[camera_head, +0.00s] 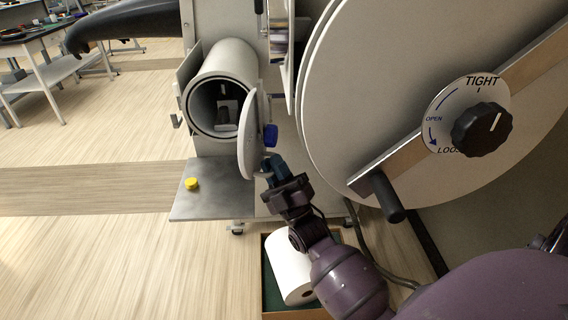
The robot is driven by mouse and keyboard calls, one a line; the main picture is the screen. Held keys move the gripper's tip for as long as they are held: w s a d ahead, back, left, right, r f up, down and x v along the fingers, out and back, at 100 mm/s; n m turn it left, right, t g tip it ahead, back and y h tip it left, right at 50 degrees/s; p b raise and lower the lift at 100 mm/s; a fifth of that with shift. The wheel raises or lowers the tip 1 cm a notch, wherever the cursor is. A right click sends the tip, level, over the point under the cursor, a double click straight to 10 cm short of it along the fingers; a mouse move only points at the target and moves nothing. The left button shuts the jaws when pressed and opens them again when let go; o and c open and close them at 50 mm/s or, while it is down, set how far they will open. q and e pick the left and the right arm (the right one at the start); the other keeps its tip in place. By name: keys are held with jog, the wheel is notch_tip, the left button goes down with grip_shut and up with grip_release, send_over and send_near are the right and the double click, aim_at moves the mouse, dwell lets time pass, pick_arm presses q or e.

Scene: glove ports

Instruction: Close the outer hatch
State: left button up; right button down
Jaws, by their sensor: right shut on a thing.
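The outer hatch (248,140) is a pale round disc at the mouth of a grey metal tube (226,62). It stands swung open, seen nearly edge-on at the right of the opening, with a blue knob (271,135) on its outer face. The tube's mouth is uncovered and a dark object (227,116) shows inside. My right gripper (272,167) reaches up from the lower right and is shut at the hatch's lower right side. Its fingers hide the exact spot held. My left gripper is not in view.
A large round door (385,90) with a black dial (481,130) and a black handle (384,198) fills the right. A metal shelf (215,203) below the tube holds a yellow cap (191,184). A white roll (287,270) lies below my forearm. A black glove (120,22) juts out upper left.

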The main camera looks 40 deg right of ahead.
jog(key=shift+w+a+m+h, duration=0.3)
jog(key=shift+a+m+h, duration=0.15)
jog(key=shift+h, duration=0.5)
jog(key=shift+w+a+m+h, duration=0.3)
jog(key=shift+a+m+h, duration=0.1)
jog(key=shift+h, duration=0.55)
jog(key=c, duration=1.6)
grip_release()
jog(key=shift+o, duration=0.7)
jog(key=b+v, duration=0.1)
jog(key=v, duration=0.9)
jog(key=shift+s+f, duration=0.2)
jog(key=shift+f, duration=0.2)
